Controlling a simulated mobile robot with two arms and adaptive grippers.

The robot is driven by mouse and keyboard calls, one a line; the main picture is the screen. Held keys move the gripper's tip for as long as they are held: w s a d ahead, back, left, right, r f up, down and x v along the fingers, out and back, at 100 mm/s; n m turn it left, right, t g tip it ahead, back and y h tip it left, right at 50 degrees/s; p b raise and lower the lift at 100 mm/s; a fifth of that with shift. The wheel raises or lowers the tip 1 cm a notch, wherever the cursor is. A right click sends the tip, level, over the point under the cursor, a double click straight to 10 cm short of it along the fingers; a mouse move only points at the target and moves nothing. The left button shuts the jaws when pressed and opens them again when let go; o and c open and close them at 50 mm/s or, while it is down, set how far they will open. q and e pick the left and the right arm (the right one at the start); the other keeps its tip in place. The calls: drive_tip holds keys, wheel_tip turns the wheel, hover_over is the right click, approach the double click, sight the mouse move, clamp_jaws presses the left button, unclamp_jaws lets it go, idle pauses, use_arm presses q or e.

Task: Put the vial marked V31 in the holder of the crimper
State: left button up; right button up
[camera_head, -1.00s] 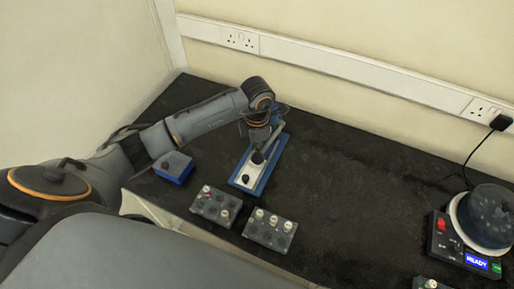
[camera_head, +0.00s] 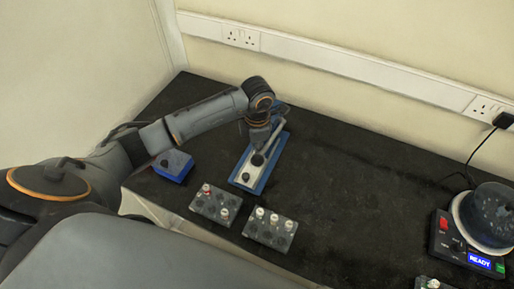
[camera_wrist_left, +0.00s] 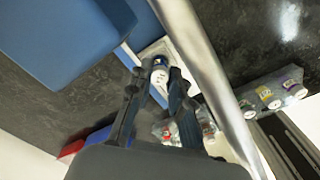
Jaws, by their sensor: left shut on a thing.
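The crimper (camera_head: 262,178) has a blue base, a pale top plate and a long silver lever, and stands in the middle of the bench. In the left wrist view its lever (camera_wrist_left: 208,62) crosses the picture close to the camera. My left gripper (camera_wrist_left: 154,90) points down at the crimper and is shut on a small vial (camera_wrist_left: 160,72) with a white top and a dark blue band. The vial is over or at the pale plate; I cannot tell whether it is seated in the holder. Its marking is not readable. My right gripper is not in view.
Two grey racks (camera_head: 215,206) (camera_head: 270,231) with several vials stand in front of the crimper. A blue box (camera_head: 173,166) with a dark knob stands to its left. A round machine (camera_head: 486,220) with a READY display stands far right. The bench between is clear.

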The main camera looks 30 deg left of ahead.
use_arm(q)
drive_tip(key=shift+f, duration=0.3)
drive_tip(key=o, duration=1.2)
drive_tip(key=shift+o, duration=0.2)
drive_tip(key=shift+r+p, duration=0.5)
drive_tip(key=shift+r, duration=0.45)
drive_tip(key=shift+r+p, duration=1.2)
drive_tip(key=shift+r, duration=0.9)
